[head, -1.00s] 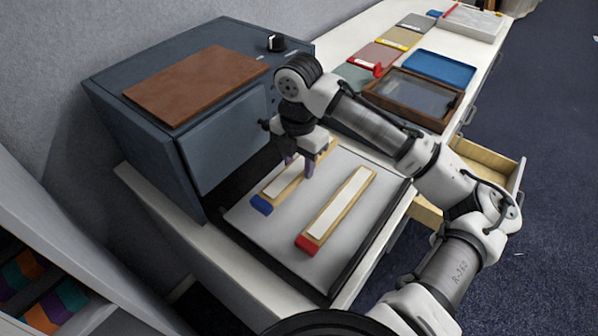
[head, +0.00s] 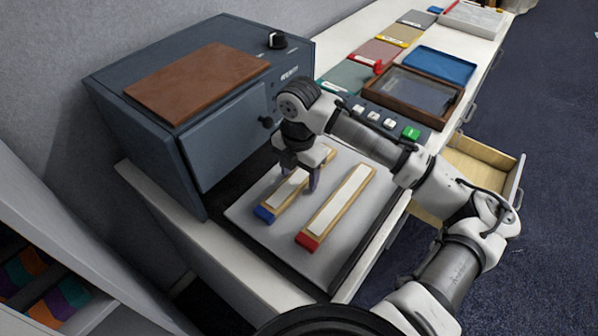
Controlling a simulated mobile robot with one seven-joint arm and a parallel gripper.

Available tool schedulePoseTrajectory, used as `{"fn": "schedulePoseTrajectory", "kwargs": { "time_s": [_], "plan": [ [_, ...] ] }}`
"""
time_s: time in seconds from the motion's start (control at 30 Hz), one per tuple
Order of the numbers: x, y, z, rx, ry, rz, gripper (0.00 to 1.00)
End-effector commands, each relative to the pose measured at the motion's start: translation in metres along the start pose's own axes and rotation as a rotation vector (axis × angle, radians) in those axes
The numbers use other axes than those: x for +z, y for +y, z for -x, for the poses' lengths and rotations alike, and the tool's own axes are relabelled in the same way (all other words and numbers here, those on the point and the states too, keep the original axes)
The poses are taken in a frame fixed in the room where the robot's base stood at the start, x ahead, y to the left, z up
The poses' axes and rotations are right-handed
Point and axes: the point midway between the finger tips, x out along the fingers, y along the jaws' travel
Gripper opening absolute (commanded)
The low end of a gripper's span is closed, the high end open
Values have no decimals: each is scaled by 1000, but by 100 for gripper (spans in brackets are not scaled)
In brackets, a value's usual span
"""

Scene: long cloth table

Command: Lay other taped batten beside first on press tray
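The press tray (head: 335,225) is a pale grey plate in front of the blue-grey press. Two wooden battens with white tape lie on it side by side, roughly parallel with a narrow gap. One batten (head: 278,201) has a blue end and is on the left. The other batten (head: 337,208) has a red end and is on the right. My gripper (head: 298,183) points down over the blue-ended batten, one finger on each side. The fingers look spread wider than the batten. My gripper hides part of the batten's far half.
The blue-grey press (head: 190,105) with a brown board on top stands to the left. A button panel (head: 385,117), a brown-framed tray (head: 415,92) and a blue tray (head: 440,66) lie beyond. An open drawer (head: 480,165) juts out at right.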

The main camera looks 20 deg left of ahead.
Motion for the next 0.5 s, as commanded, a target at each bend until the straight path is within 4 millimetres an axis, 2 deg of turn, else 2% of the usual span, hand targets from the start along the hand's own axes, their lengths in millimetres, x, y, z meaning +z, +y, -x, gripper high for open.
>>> {"fn": "schedulePoseTrajectory", "kwargs": {
  "time_s": [0.37, 0.5],
  "plan": [
    [0, 0, 8, 1, -1, 0, 62],
    [0, 1, 30, 2, -2, 2, 62]
  ]
}}
